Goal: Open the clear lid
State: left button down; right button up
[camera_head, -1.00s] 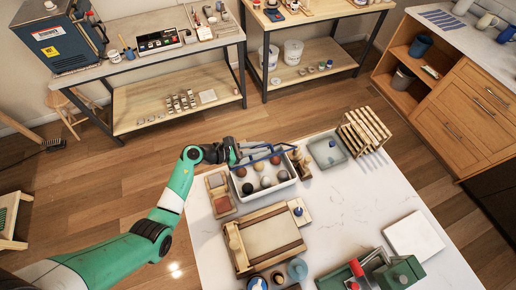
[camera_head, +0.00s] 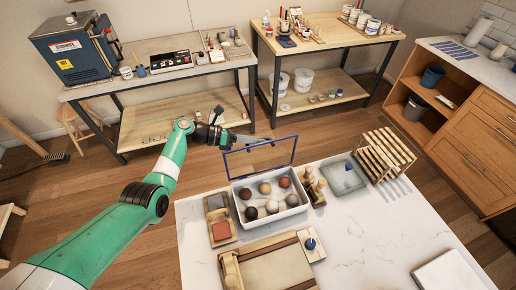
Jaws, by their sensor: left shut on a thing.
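The clear lid (camera_head: 262,158) has a blue frame and stands raised, nearly upright, along the back edge of a white box (camera_head: 270,216). The box holds several balls (camera_head: 271,207) in brown, cream, grey and black, and its top is uncovered. My left gripper (camera_head: 252,140) reaches in from the left behind the box and is shut on the lid's upper edge. Its fingertips are small and partly blurred here. My right gripper is not in view.
A tray with a reddish block (camera_head: 221,230) stands left of the box. Wooden tools (camera_head: 311,186), a grey tray (camera_head: 343,175) and a wooden rack (camera_head: 384,155) stand to the right. A wooden slab roller (camera_head: 270,268) is in front.

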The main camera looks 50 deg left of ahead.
pick_arm(q)
jog(key=shift+f, duration=0.15)
jog(key=c, duration=1.2)
grip_release()
jog(key=shift+o, duration=0.2)
jog(key=shift+s+a+r, duration=0.2)
jog(key=v, duration=1.1)
jog(key=shift+p, duration=0.45)
jog(key=shift+f, duration=0.1)
